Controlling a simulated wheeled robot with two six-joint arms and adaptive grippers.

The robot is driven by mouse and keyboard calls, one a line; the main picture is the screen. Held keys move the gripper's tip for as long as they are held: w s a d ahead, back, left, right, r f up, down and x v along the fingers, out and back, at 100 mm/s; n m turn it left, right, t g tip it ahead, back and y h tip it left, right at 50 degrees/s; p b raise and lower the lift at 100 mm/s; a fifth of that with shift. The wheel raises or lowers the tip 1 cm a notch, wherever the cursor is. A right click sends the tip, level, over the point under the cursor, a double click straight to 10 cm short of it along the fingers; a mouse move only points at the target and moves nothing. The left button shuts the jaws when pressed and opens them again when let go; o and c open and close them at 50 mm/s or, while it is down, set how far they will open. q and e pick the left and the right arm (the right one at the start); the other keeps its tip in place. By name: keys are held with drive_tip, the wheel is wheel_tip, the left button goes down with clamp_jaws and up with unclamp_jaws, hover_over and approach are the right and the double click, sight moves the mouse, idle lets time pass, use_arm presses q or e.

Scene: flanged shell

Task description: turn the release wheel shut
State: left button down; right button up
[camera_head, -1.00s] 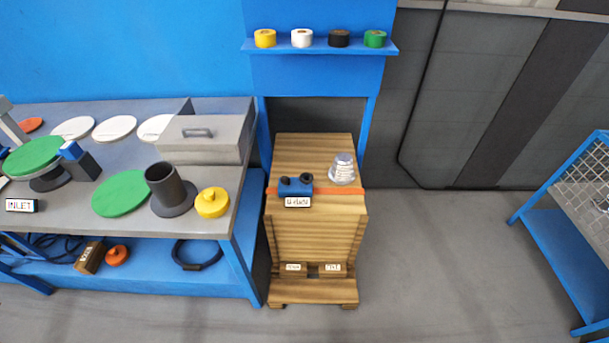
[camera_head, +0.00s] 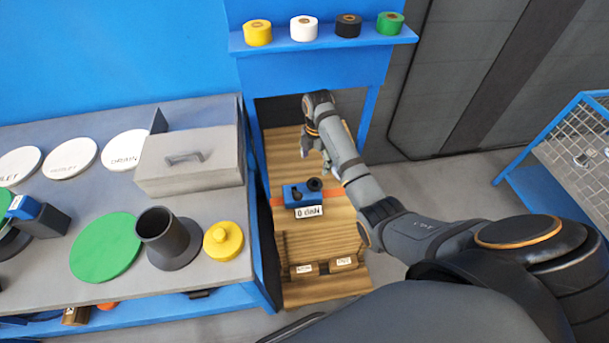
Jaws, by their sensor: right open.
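A blue block (camera_head: 297,196) with dark round knobs on top and a white label in front sits on an orange band across the wooden crate (camera_head: 325,235). I cannot tell for certain which part is the release wheel. My right arm reaches in from the lower right over the crate. The clear ribbed piece on the crate is mostly hidden behind my arm. My left gripper is out of view.
On the grey bench at left are a grey box (camera_head: 190,160), a dark flanged tube (camera_head: 167,238), a yellow knobbed cap (camera_head: 222,241) and a green disc (camera_head: 107,247). A blue shelf (camera_head: 322,40) with tape rolls hangs behind. A blue-framed mesh rack stands at right.

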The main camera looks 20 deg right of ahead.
sight(315, 183)
wheel_tip(315, 183, down, 11)
drive_tip(key=shift+s+d+r, duration=0.1)
drive_tip(key=shift+r, duration=0.05)
drive_tip(key=c, duration=1.2)
drive_tip(key=shift+o, duration=0.2)
